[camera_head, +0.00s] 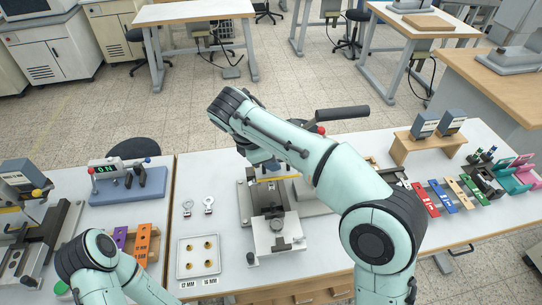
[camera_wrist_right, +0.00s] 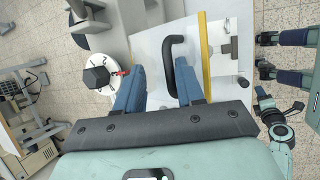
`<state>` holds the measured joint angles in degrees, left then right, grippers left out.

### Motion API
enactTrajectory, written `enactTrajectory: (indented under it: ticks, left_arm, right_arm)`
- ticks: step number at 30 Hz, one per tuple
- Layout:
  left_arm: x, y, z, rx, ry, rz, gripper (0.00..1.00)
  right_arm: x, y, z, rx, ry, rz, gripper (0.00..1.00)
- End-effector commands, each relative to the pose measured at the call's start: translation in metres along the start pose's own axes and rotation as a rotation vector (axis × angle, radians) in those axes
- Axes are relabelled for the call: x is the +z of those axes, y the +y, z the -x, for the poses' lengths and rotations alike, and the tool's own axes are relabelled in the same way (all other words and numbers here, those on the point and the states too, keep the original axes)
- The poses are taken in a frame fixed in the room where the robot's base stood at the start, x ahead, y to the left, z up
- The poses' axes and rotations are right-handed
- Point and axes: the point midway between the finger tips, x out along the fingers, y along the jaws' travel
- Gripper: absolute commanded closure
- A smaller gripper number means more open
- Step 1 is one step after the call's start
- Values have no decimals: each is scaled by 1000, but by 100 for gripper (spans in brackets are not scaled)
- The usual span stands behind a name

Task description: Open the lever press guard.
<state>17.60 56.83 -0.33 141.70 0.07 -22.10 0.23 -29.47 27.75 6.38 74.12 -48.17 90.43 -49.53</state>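The lever press (camera_head: 271,220) stands on the white table in front of me. A yellow bar (camera_head: 280,177) crosses its upper part; a yellow edge (camera_wrist_right: 205,55) also shows in the right wrist view. Beside that edge is a black bow-shaped handle (camera_wrist_right: 180,65) on a pale panel, which I take for the guard. My right gripper (camera_wrist_right: 158,85) is open, and the handle lies between and beyond its two blue fingers. I cannot tell if they touch it. In the head view my right arm hides the press's top. My left arm is folded at lower left, its gripper out of sight.
A black-gripped lever (camera_head: 342,113) with a red knob sits right of my right wrist. A tray with brass pieces (camera_head: 199,256) lies left of the press. Coloured blocks (camera_head: 441,197) and a wooden stand (camera_head: 430,146) are at right.

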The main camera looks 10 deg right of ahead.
Motion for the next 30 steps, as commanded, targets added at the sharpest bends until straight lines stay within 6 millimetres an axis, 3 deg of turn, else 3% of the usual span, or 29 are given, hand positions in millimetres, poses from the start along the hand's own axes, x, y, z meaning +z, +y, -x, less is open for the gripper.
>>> enactTrajectory:
  ticks: [14, 30]
  left_arm:
    - [0, 0, 0, 0, -1, 0, 57]
    - [0, 0, 0, 0, 0, 0, 57]
  right_arm:
    - [-1, 0, 6, 1, 4, -1, 65]
    - [-2, -1, 111, 3, 5, -2, 65]
